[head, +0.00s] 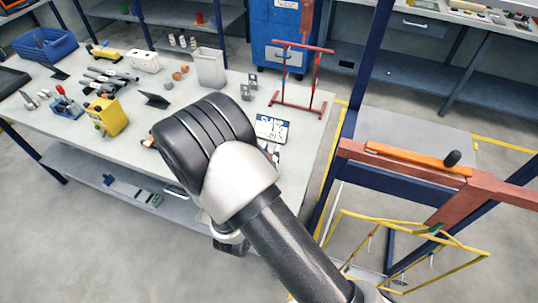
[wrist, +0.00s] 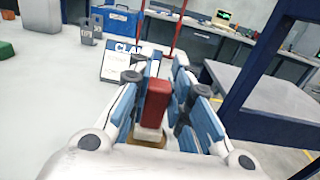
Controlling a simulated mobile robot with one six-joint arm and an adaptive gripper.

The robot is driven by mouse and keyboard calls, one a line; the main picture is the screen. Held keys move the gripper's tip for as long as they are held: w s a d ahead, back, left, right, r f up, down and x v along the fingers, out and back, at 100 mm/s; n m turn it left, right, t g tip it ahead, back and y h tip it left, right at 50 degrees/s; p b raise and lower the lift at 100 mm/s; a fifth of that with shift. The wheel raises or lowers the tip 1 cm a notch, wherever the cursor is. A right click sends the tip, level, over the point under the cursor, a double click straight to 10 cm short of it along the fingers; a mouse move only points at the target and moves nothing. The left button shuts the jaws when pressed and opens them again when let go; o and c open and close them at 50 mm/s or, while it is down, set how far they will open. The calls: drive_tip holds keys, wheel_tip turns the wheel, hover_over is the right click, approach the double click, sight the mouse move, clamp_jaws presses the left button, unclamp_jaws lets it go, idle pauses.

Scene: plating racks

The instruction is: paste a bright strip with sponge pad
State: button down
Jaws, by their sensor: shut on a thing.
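In the wrist view my gripper (wrist: 168,70) has its blue-padded fingers on both sides of an upright red block-shaped handle (wrist: 158,100) with a pale base. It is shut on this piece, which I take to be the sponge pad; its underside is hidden. In the head view my wrist covers the fingers and the held piece, over the right part of the pale worktable (head: 310,165). I cannot make out a bright strip for certain. An orange bar (head: 418,163) lies on a red-brown beam at the right, and may or may not be it.
A lettered board (head: 271,129) and a red frame stand (head: 299,78) are near the table's right end. A yellow box (head: 110,115), a grey bin (head: 209,68) and small parts stand left and behind. A yellow wire rack (head: 440,243) hangs below the beam.

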sight(270, 156)
drive_tip(key=shift+f+b, duration=0.5)
drive_tip(key=shift+f, duration=0.1)
idle(1.3)
drive_tip(key=shift+r+p, duration=2.7)
drive_tip(key=shift+r, duration=0.9)
drive_tip(key=shift+d, duration=0.1)
